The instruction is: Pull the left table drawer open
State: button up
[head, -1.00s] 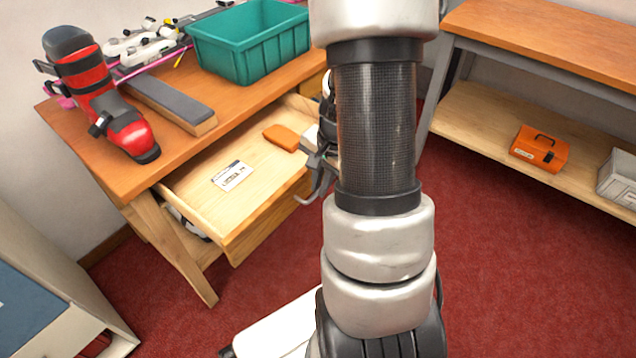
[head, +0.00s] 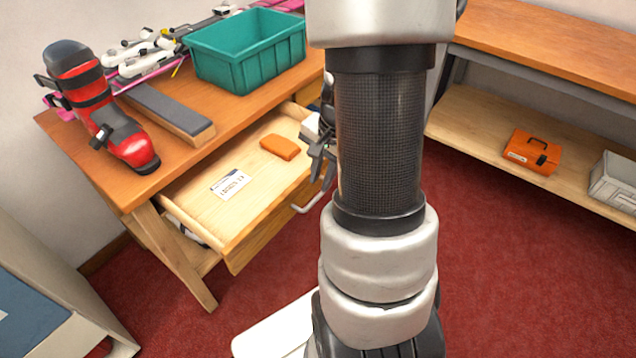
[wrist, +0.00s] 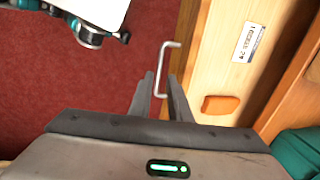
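The left table drawer (head: 205,212) stands pulled out of the wooden table, its inside showing. Its metal bar handle (head: 307,203) is on the drawer front, and it also shows in the wrist view (wrist: 161,66). My gripper (head: 322,168) is at the right end of the drawer front, partly hidden by my arm. In the wrist view, my gripper's two dark fingers (wrist: 161,76) are apart, with a narrow gap. The handle's lower end shows between them; I cannot tell whether they touch it. A white card (head: 230,184) and an orange item (head: 280,147) lie in the drawer.
A red boot (head: 100,110), a grey-topped block (head: 165,112) and a teal bin (head: 248,50) stand on the table. A shelf unit with an orange toolbox (head: 532,152) is at right. A cabinet (head: 50,310) is at lower left. Red carpet lies before the drawer.

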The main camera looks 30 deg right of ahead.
notch_tip(320, 180, up, 10)
jog(key=s+p, duration=0.2)
jog(key=p, duration=0.1)
jog(key=shift+d+r, duration=0.2)
jog(key=shift+d, duration=0.15)
jog(key=a+r+n+t, duration=0.2)
jog(key=a+r+n, duration=0.5)
jog(key=a+r, duration=0.5)
jog(key=s+a+r+n+t, duration=0.2)
jog(key=s+a+r+n, duration=0.2)
jog(key=s+a+n, duration=0.25)
notch_tip(320, 180, up, 18)
jog(key=s+p, duration=0.1)
jog(key=p, duration=1.6)
jog(key=shift+s+d+f+h+p, duration=0.2)
jog(key=shift+s+h+p, duration=0.1)
jog(key=shift+h+p, duration=0.1)
jog(key=shift+n, duration=0.25)
